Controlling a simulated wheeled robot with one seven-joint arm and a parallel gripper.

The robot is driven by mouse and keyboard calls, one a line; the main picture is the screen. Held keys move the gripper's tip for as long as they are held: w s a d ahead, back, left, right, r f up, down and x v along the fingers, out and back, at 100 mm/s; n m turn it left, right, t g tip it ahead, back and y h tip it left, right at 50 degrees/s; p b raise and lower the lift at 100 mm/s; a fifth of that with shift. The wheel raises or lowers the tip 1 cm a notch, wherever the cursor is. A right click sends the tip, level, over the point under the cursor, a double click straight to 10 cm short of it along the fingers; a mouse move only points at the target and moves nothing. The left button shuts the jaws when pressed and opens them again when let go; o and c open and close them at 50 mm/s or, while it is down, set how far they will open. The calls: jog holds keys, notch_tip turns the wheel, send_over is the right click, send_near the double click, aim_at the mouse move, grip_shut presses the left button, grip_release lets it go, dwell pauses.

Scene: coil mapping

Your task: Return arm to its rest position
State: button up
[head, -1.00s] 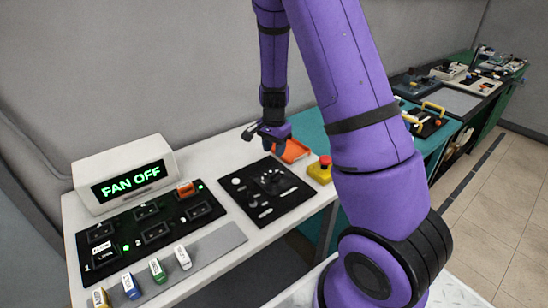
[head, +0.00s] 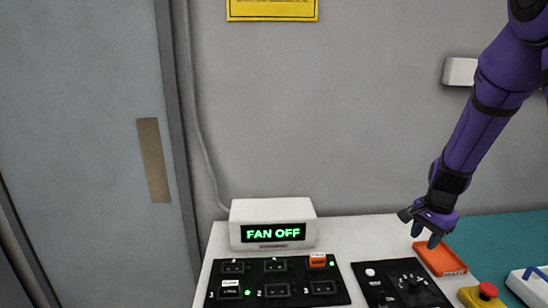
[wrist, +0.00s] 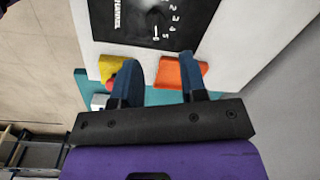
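My arm is purple and reaches in from the upper right of the head view. The orange tray (wrist: 182,72) lies behind the right finger there. I cannot tell the exact height of the fingertips above the bench.
A white display box (head: 273,215) reads FAN OFF. A black switch panel (head: 250,291) and a black dial panel (head: 385,290) lie before it. A red and yellow stop button (head: 483,297) stands right of them. A white wall box (head: 460,71) is behind my arm.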

jog(key=s+a+r+n+t, duration=0.2)
jog(key=s+a+r+n, duration=0.25)
jog(key=s+r, duration=0.5)
jog(key=s+a+r+n+t, duration=0.1)
jog(key=s+a+r+n, duration=0.5)
jog(key=r, duration=0.6)
jog(key=s+r+n+t, duration=0.1)
jog(key=s+r+n, duration=0.1)
jog(key=s, duration=0.7)
jog(key=shift+s+d+h, duration=0.25)
jog(key=shift+s+h, duration=0.05)
jog(key=shift+s, duration=0.1)
jog(key=shift+r+n, duration=0.1)
jog(key=shift+n, duration=0.15)
